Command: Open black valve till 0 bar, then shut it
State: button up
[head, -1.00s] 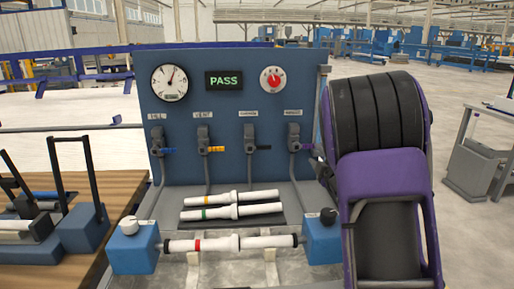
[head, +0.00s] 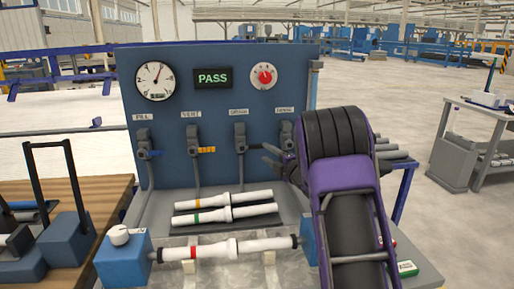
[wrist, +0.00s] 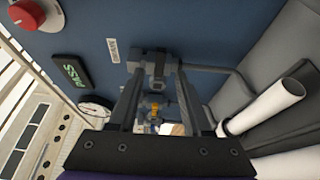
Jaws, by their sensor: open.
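The black valve (head: 240,138) is third from the left on the blue panel, with its dark handle pointing right. My gripper (head: 270,158) is open, just right of that handle. In the wrist view the open fingers (wrist: 157,78) reach to the black valve (wrist: 155,62), which shows between their tips; I cannot tell whether they touch it. The gauge (head: 156,80) has its needle pointing up and slightly right; its figures are too small to read. The gauge also shows in the wrist view (wrist: 95,104), partly hidden.
A display (head: 212,78) reads PASS beside a red knob (head: 264,76). The blue-handled valve (head: 145,145) and orange-handled valve (head: 205,149) are to the left. The fourth valve (head: 287,134) is close behind my gripper. White pipes (head: 225,207) lie below.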

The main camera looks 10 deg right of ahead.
aim_at(258, 147)
jog(key=x, duration=0.7)
jog(key=shift+w, duration=0.2)
grip_shut()
dwell(1.2)
